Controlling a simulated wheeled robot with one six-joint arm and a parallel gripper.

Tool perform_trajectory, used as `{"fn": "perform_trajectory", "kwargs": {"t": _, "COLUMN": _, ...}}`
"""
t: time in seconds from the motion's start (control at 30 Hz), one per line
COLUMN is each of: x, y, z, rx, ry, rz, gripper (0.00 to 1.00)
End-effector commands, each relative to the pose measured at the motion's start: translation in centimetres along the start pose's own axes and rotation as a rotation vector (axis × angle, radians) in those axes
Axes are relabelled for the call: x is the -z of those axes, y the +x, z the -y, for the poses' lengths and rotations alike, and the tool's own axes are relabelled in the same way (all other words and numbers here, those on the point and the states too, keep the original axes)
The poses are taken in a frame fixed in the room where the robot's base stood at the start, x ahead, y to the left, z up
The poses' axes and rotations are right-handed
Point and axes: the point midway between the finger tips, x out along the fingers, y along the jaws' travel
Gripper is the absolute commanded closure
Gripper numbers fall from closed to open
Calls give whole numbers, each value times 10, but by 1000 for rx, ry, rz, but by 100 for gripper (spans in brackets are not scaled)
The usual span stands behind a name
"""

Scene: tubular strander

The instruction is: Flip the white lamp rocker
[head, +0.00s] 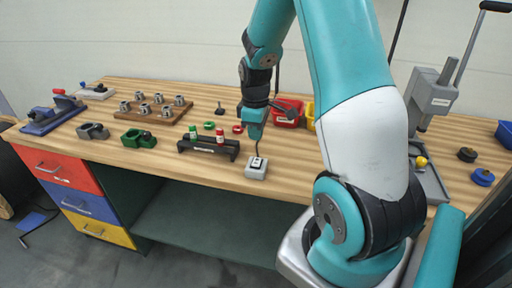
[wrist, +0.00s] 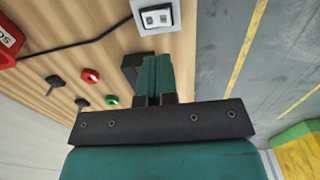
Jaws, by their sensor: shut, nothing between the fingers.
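A small white switch box (head: 256,173) sits near the table's front edge, with a dark-framed rocker plate on its top. In the wrist view the white rocker (wrist: 157,17) shows at the top of the picture, inside a dark frame, with small marks on it. A black cable runs from the box. My gripper (head: 254,137) points down above and slightly behind the box, its teal fingers together and empty. In the wrist view the gripper (wrist: 155,60) appears below the rocker, apart from it. I cannot tell the exact height of the tips above the box.
A black rack (head: 208,149) with red and green pieces stands just left of the box. Red and green rings (head: 237,129), a wooden peg board (head: 152,108) and a red bin (head: 287,112) lie farther back. A grey press (head: 432,95) stands at right. The table front edge is close.

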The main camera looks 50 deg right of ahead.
Motion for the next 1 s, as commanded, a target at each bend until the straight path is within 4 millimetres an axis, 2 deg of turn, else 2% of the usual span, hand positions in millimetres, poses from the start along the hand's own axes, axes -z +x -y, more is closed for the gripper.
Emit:
{"fn": "perform_trajectory", "kwargs": {"t": 0.1, "x": 1, "y": -23, "z": -1, "rx": -5, "ry": -1, "rz": -3, "gripper": 100}}
{"fn": "perform_trajectory", "kwargs": {"t": 0.3, "x": 1, "y": -44, "z": 0, "rx": -4, "ry": 0, "rz": -1, "gripper": 100}}
{"fn": "perform_trajectory", "kwargs": {"t": 1.0, "x": 2, "y": -49, "z": 1, "rx": -3, "ry": -1, "rz": -2, "gripper": 100}}
